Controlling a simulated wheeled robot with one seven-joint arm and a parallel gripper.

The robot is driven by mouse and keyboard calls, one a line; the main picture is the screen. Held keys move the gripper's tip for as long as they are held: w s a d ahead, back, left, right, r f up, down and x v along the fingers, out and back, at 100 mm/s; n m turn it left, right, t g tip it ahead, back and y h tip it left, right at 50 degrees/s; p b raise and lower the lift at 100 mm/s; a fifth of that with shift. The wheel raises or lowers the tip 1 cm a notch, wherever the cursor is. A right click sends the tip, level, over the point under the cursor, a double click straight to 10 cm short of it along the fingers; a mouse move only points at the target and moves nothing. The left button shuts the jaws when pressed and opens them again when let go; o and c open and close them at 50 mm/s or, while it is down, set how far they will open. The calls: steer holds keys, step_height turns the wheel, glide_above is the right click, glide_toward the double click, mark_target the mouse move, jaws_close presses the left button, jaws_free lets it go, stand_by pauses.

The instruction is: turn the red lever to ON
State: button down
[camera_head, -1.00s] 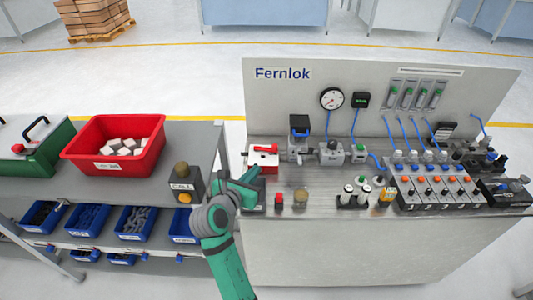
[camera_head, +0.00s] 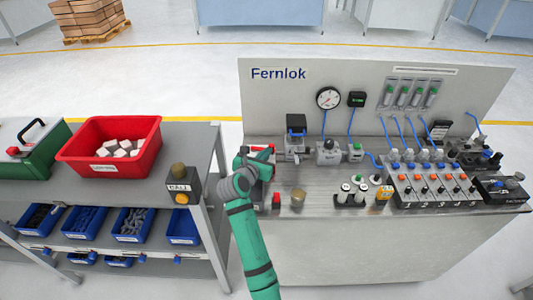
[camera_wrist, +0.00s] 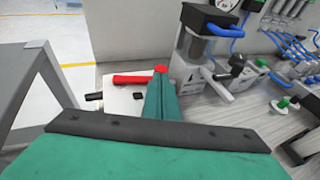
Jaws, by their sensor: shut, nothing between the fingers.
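The red lever (camera_wrist: 132,79) lies roughly horizontal across a pale box (camera_wrist: 120,103) in the wrist view, with a red end (camera_wrist: 160,69) at its right. In the head view the box sits at the bench's left end, mostly behind my green gripper (camera_head: 264,157). In the wrist view my gripper (camera_wrist: 160,82) is shut and empty, its fingertips over the right part of the box, right beside the lever's red end. I cannot tell whether they touch it. ON and OFF marks cannot be read.
A grey valve unit (camera_wrist: 193,60) with a black top stands close right of the gripper; it also shows in the head view (camera_head: 296,145). A red button (camera_head: 276,200) and a brass knob (camera_head: 298,198) are in front. The shelf with the CALL box (camera_head: 181,185) is left.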

stand_by(0.3)
steer(key=shift+w+d, duration=0.7)
steer(key=shift+w, duration=0.15)
steer(key=shift+a, duration=0.1)
steer(key=shift+s, duration=0.2)
steer(key=shift+s+a, duration=0.3)
steer(key=shift+s, duration=0.3)
steer(key=shift+s+a, duration=0.3)
steer(key=shift+s, duration=0.3)
steer(key=s+r, duration=0.3)
steer(key=s, duration=0.7)
steer(key=shift+s+a, duration=0.25)
steer(key=shift+a, duration=0.1)
